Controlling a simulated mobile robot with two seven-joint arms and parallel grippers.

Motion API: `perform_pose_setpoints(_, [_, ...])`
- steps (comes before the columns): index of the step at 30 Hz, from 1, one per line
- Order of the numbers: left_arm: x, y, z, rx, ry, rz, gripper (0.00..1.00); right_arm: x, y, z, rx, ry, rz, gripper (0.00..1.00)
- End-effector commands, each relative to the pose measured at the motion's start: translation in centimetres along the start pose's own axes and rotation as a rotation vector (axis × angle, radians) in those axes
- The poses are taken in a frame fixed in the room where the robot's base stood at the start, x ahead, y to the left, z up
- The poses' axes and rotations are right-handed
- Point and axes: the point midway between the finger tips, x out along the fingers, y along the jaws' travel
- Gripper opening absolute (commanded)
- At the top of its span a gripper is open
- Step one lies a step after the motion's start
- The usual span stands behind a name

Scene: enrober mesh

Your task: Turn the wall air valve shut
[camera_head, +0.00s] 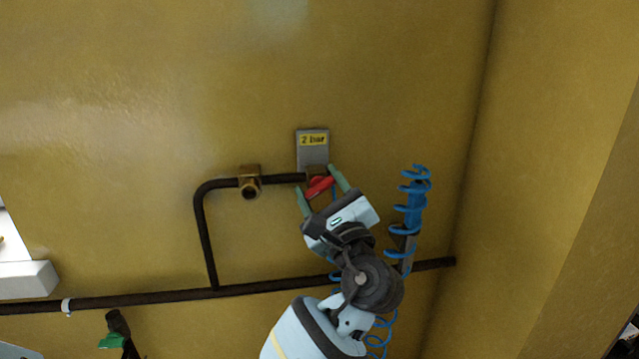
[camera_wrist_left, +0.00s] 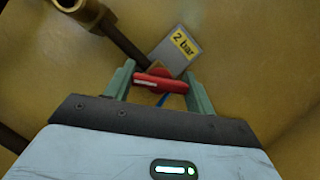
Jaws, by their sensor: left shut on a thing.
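The wall air valve has a red handle (camera_head: 319,187) at the right end of a dark pipe, just below a grey plate (camera_head: 311,158) with a yellow "2 bar" label. My left gripper (camera_head: 320,183) has its two green fingers on either side of the red handle and is shut on it. In the left wrist view the red handle (camera_wrist_left: 160,83) spans between the fingertips of the left gripper (camera_wrist_left: 160,80), lying slightly tilted. The valve body behind the handle is mostly hidden. My right gripper is not in view.
A brass fitting (camera_head: 249,182) sits on the pipe left of the valve. A dark pipe (camera_head: 150,298) runs along the wall below. A coiled blue hose (camera_head: 412,205) hangs right of my gripper. A wall corner stands farther right.

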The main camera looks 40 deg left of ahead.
Motion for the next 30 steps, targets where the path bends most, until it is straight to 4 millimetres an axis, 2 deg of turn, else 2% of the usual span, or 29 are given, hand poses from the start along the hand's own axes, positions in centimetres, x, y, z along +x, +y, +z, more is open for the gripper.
perform_pose_setpoints(18, [0.0, -0.1, 0.1, -0.542, 0.002, 0.227, 0.32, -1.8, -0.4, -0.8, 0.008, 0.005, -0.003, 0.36])
perform_pose_setpoints(30, [0.0, -0.1, 0.1, -0.818, 0.001, 0.341, 0.32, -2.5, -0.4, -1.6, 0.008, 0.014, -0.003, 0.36])
